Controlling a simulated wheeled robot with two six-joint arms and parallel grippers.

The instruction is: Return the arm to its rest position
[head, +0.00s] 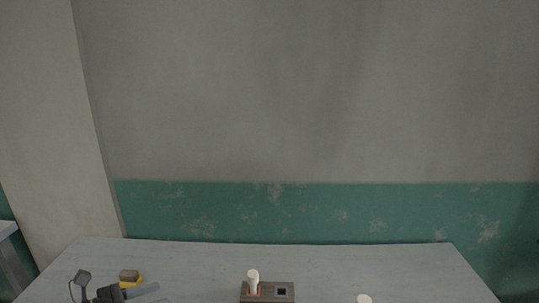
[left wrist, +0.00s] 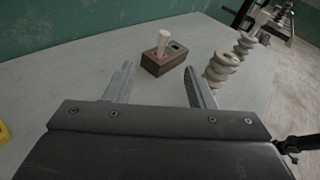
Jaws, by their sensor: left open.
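My left gripper (head: 142,291) is low at the left in the head view, above the grey table (head: 350,262). In the left wrist view its two grey fingers (left wrist: 160,85) stand wide apart with nothing between them. A dark wooden block (left wrist: 164,63) with a square hole lies on the table beyond the fingertips. A pale peg (left wrist: 163,42) stands upright in it. The block also shows at the bottom of the head view (head: 268,292). My right gripper is in neither view.
A yellow item (head: 131,284) with a brown block (head: 129,275) on it is beside the left gripper. Pale ridged pieces (left wrist: 222,72) stand right of the wooden block; a pale top (head: 364,298) shows at the head view's bottom edge. The back of the table is clear, before a green-and-grey wall.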

